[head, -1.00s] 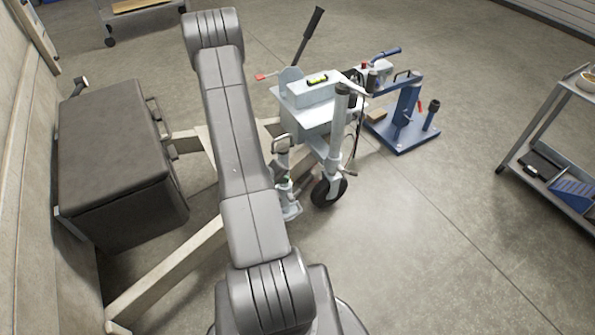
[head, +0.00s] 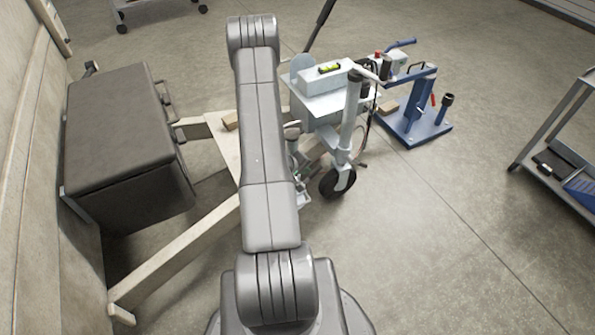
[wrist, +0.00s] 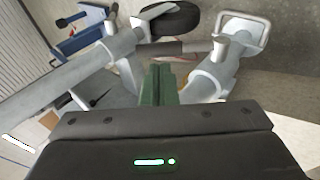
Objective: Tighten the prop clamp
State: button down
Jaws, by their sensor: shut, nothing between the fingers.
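The prop (wrist: 215,75), a pale grey post, stands right of centre in the wrist view. It has a thick collar with a stubby rounded tab (wrist: 221,48) and ends in a squarish flat foot (wrist: 243,30). I cannot tell for sure which part is the clamp's handle. My gripper (wrist: 157,84) shows its green fingers shut and empty, just left of the prop's collar in the picture; I cannot tell if they touch it. In the head view the prop's lower part (head: 301,185) shows beside my arm, which hides the rest of it and my gripper.
The jockey wheel (head: 338,181) and its tube (head: 350,115) stand close right of the prop; the wheel also shows in the wrist view (wrist: 172,20). A grey box (head: 120,150) sits on the trailer frame (head: 180,255) at left. A blue stand (head: 415,125) is behind.

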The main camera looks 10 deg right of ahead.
aim_at(314, 172)
jog(key=b+x, duration=0.1)
jog(key=x, duration=0.4)
